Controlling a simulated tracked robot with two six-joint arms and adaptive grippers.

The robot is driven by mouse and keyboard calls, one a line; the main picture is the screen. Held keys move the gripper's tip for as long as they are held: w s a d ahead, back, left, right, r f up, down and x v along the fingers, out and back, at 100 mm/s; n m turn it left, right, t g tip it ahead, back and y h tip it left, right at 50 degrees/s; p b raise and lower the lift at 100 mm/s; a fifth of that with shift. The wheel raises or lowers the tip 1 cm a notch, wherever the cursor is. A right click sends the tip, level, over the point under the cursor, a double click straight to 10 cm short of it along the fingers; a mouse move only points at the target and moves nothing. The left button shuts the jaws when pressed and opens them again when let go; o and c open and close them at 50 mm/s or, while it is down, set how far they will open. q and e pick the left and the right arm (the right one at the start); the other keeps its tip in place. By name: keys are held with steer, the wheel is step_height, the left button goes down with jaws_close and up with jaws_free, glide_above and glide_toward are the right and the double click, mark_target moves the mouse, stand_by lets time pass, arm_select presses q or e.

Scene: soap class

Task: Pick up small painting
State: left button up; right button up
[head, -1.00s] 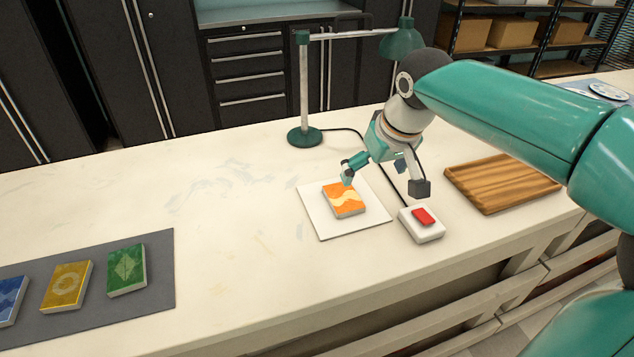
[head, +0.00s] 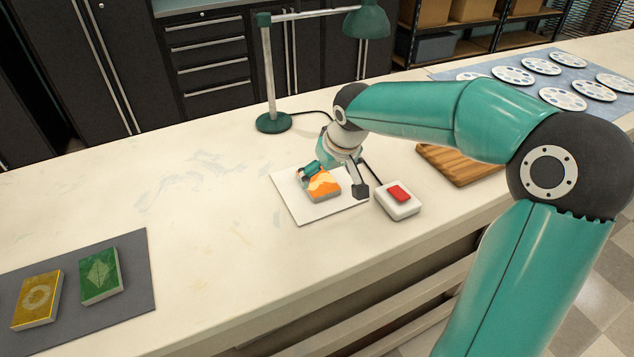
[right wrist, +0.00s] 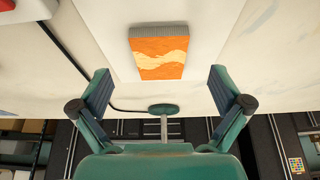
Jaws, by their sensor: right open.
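The small painting, an orange block with a pale wavy band (head: 322,185), lies on a white square sheet (head: 300,211) on the table. It also shows in the right wrist view (right wrist: 160,55), ahead of the fingers. My right gripper (head: 334,181) is low over the sheet, with one finger at the painting's left side and the other at its right. In the right wrist view the fingers (right wrist: 163,90) are wide apart with nothing between their tips. Whether a finger touches the painting, I cannot tell. My left gripper is not in view.
A white box with a red button (head: 398,200) stands just right of the sheet. A green lamp (head: 273,122) stands behind it, and a wooden board (head: 455,168) lies to the right. Yellow (head: 38,300) and green (head: 100,275) blocks lie on a grey mat (head: 135,300). The table's middle left is clear.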

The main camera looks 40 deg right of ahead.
mark_target(321, 184)
steer(key=x, duration=0.5)
steer(key=shift+w+r+p, duration=0.1)
steer(key=shift+w+p, duration=0.1)
steer(key=shift+p, duration=0.15)
steer(key=shift+c, duration=0.3)
steer(key=c, duration=1.1)
steer(key=shift+c, duration=0.2)
steer(key=shift+r, duration=0.2)
